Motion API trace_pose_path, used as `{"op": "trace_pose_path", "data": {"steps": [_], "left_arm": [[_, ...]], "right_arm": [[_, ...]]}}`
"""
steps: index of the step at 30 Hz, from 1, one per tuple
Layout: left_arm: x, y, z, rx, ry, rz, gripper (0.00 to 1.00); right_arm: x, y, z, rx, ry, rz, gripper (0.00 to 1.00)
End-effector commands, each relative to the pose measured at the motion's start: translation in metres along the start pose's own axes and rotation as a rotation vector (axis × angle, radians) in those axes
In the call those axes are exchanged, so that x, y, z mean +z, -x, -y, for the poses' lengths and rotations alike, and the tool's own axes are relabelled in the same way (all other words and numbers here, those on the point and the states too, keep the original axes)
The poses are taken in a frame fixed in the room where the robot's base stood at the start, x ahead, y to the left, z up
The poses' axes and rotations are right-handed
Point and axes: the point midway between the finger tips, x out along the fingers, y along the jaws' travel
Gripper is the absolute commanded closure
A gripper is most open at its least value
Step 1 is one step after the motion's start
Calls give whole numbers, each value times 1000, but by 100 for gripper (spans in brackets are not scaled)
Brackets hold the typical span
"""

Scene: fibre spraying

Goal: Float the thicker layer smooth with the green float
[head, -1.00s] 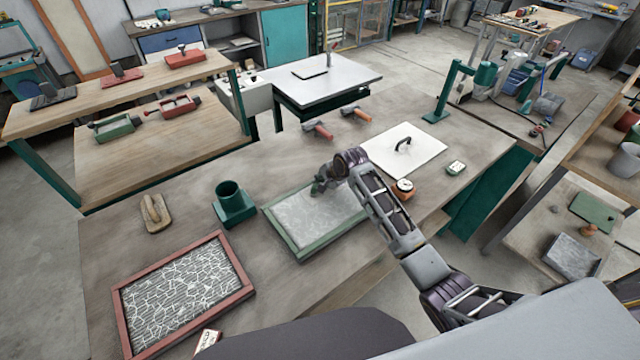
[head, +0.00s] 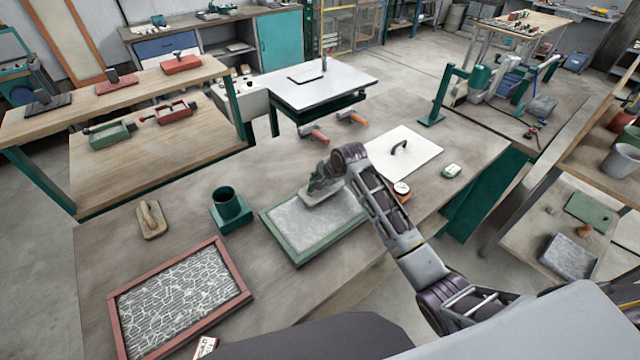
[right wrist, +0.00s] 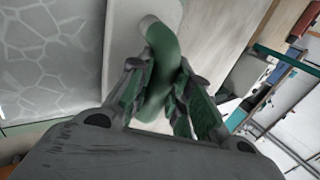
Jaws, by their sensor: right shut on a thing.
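A green-framed tray (head: 299,258) lies on the near table and holds a pale grey layer (head: 300,225). My right gripper (head: 318,186) is over the tray's far side. It is shut on the green handle of the float (right wrist: 162,65), whose pale flat plate shows in the head view (head: 318,200) at the layer. I cannot tell whether the plate touches all along. The right wrist view shows the layer (right wrist: 45,60) with faint pale net-like lines beside the plate. A red-framed tray (head: 236,262) with a bold white net pattern lies at the near left. My left gripper is out of view.
A green cup-like holder (head: 229,205) stands just left of the green tray, with a wooden float (head: 151,218) further left. A white board with a black handle (head: 403,158), a round gauge (head: 401,188) and a small device (head: 451,171) lie to the right.

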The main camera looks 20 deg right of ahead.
Motion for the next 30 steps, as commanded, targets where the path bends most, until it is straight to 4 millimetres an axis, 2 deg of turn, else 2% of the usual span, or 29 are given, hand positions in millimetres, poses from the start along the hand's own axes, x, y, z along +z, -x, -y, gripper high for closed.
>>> {"op": "trace_pose_path", "data": {"steps": [18, 30], "left_arm": [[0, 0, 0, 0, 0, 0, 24], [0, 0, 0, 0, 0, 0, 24]], "right_arm": [[0, 31, 21, -2, 0, 1, 100], [0, 33, 22, -2, 0, 0, 100]]}}
